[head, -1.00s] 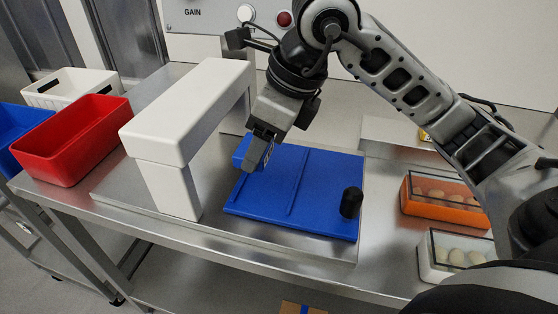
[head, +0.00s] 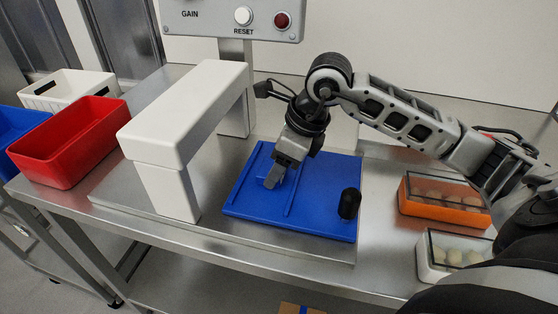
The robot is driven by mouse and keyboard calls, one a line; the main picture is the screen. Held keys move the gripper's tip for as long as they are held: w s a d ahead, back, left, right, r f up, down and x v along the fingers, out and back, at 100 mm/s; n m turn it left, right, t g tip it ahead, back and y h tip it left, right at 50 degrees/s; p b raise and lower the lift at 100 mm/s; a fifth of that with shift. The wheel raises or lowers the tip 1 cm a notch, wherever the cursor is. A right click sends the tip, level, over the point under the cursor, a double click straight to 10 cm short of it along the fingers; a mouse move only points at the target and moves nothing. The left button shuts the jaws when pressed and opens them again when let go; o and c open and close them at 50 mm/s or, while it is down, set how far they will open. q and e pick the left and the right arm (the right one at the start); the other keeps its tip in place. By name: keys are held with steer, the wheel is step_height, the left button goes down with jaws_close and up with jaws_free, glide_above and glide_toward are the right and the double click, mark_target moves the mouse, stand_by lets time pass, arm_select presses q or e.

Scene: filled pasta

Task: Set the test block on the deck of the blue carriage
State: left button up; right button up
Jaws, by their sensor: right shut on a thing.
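The blue carriage (head: 320,212) is a flat blue plate with a raised cross rib and a black knob (head: 350,203) at its right front corner. It lies on the steel bench to the right of the white arch. My right gripper (head: 273,181) points down over the left part of the carriage deck, left of the rib, with its fingertips at or just above the surface. It is shut on the test block, which is mostly hidden by the fingers; I cannot tell whether it touches the deck. My left gripper is not in view.
A white arch (head: 185,120) stands close to the carriage's left. A control box (head: 235,17) on a post is behind. Red (head: 70,140), white (head: 65,88) and blue bins are at left. Orange (head: 440,205) and white (head: 452,265) lidded boxes of round pieces are at right.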

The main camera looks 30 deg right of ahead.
steer(key=shift+f, duration=0.15)
steer(key=o, duration=1)
steer(key=v, duration=1.2)
